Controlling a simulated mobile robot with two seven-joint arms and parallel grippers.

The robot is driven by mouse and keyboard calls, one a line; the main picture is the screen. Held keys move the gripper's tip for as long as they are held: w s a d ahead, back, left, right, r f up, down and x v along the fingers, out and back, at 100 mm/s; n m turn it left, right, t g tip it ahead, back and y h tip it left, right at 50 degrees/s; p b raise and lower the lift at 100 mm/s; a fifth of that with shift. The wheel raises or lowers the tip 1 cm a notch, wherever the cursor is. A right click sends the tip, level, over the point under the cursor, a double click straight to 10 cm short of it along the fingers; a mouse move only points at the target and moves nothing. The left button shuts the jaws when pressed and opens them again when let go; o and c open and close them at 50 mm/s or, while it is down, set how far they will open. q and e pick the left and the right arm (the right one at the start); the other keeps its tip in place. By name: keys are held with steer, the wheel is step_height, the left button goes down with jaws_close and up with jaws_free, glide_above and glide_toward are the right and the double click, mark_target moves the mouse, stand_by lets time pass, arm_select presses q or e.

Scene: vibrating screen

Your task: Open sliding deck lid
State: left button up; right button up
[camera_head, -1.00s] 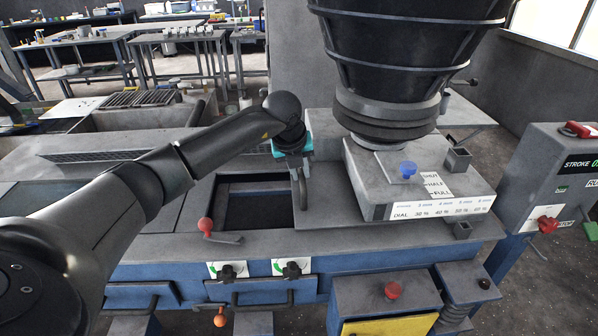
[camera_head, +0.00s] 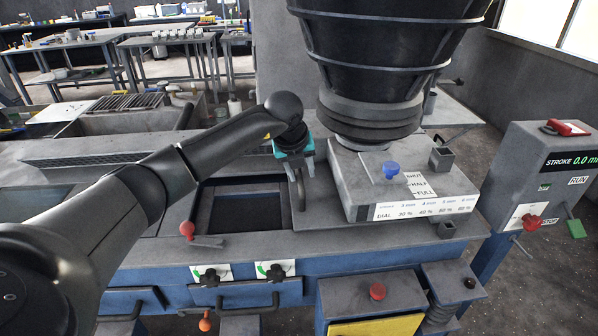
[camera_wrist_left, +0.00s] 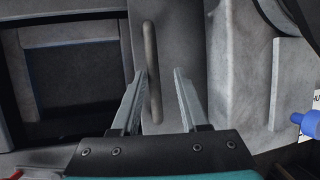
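The deck lid (camera_head: 328,216) is a flat grey plate, partly slid to the right, with a dark rectangular opening (camera_head: 245,208) uncovered at its left. Its upright bar handle (camera_head: 300,194) stands near the lid's left edge. My left gripper (camera_head: 295,160) is at this handle. In the left wrist view my left gripper (camera_wrist_left: 161,72) is open, its two fingers apart. The lid handle (camera_wrist_left: 152,60) runs between them, close to or touching the left finger, with a gap to the right finger. My right gripper is in neither view.
The grey feed box (camera_head: 390,185) with a blue knob (camera_head: 391,170) sits right of the lid, under the black hopper (camera_head: 385,60). A red-knobbed lever (camera_head: 188,230) stands at the opening's front left. The control box (camera_head: 545,180) is at far right.

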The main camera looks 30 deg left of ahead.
arm_select(q)
steer(key=shift+o, duration=0.2)
steer(key=shift+s+a, duration=0.1)
steer(key=shift+s+r, duration=0.1)
steer(key=shift+r, duration=0.25)
steer(key=v, duration=1.4)
steer(key=shift+r+p, duration=0.25)
steer(key=shift+p, duration=0.05)
steer(key=shift+s, duration=0.1)
